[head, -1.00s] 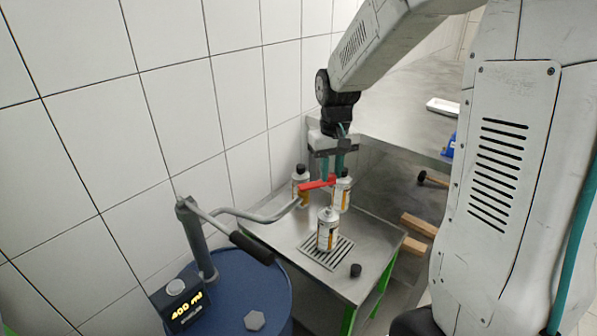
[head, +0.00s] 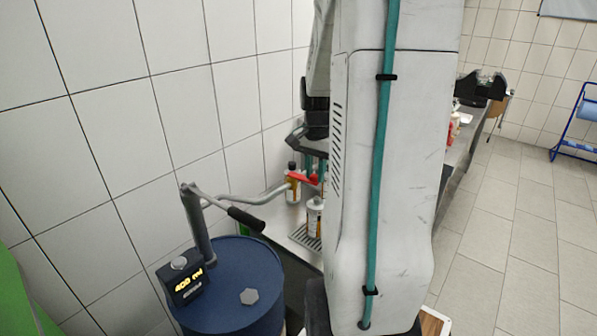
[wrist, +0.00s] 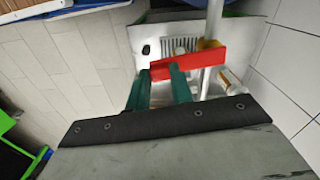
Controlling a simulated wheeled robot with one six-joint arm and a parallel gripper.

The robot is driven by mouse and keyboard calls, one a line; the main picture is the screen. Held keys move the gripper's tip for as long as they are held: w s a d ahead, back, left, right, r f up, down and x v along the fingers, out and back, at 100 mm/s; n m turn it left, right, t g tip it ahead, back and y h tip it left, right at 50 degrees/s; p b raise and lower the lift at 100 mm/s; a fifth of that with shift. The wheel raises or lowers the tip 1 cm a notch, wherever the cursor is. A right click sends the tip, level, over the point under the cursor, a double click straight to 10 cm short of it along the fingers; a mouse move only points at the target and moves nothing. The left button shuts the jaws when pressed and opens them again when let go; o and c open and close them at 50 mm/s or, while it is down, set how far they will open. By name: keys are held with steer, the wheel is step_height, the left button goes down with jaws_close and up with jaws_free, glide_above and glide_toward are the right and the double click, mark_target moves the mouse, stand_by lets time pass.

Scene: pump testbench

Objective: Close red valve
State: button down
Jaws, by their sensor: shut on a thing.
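The red valve handle (wrist: 197,65) sits by the end of a grey pipe (wrist: 213,30) and lies crosswise to it in the wrist view. In the head view part of the red handle (head: 298,177) shows at the pipe's end, and the rest is hidden behind my arm. My gripper (wrist: 160,73) has two teal fingers at the free end of the handle, shut on it. The fingertips are partly hidden in the head view.
Bottles (head: 314,215) stand on the low metal table under the pipe, close to the handle. A blue drum (head: 228,285) with a hand pump and a lit display stands at the front left. The tiled wall is close on the left; open floor lies at right.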

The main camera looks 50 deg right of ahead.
mark_target(313, 183)
steer(key=shift+a+m, duration=0.5)
steer(key=shift+m, duration=0.3)
steer(key=c, duration=1.2)
jaws_free()
steer(key=shift+a, duration=0.1)
step_height(313, 183, up, 8)
steer(key=shift+f, duration=0.1)
